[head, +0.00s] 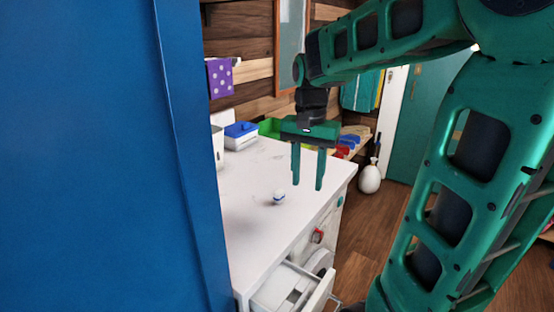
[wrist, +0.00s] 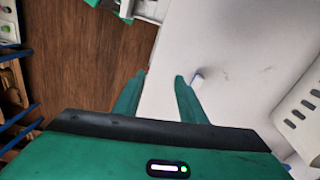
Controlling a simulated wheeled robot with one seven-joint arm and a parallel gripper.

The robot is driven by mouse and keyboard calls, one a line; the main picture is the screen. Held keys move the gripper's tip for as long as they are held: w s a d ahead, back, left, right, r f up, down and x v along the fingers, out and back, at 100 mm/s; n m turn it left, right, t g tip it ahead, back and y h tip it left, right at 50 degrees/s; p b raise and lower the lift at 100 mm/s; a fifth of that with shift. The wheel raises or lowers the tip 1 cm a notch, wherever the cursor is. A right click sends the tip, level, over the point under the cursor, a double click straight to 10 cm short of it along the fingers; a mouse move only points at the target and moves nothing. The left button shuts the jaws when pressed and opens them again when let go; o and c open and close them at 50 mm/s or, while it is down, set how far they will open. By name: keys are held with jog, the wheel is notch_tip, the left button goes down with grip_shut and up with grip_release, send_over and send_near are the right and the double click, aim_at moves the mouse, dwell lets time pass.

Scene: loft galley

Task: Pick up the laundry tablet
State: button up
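The laundry tablet (head: 279,197), small and white with blue, lies on the white worktop (head: 254,219) toward its front. My green gripper (head: 308,185) points down above the worktop, with its two fingers apart and nothing between them. In the head view the tablet shows below and to the left of the fingertips. In the wrist view my gripper (wrist: 160,76) is open, and the tablet (wrist: 197,79) shows just right of the right fingertip, partly hidden by that finger.
A blue-lidded white box (head: 241,136) and a green bin (head: 269,127) stand at the back of the worktop. An open drawer (head: 287,289) juts out below its front edge. A tall blue panel (head: 90,160) fills the left of the head view. The worktop around the tablet is clear.

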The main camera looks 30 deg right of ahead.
aim_at(279, 191)
jog(key=w+a+r+m, duration=0.1)
jog(key=w+a+m, duration=0.1)
jog(key=w, duration=0.7)
jog(key=shift+a+r+m, duration=0.3)
jog(key=shift+r, duration=0.05)
jog(key=shift+f, duration=0.1)
notch_tip(279, 191, down, 11)
jog(key=shift+r, duration=0.2)
grip_shut()
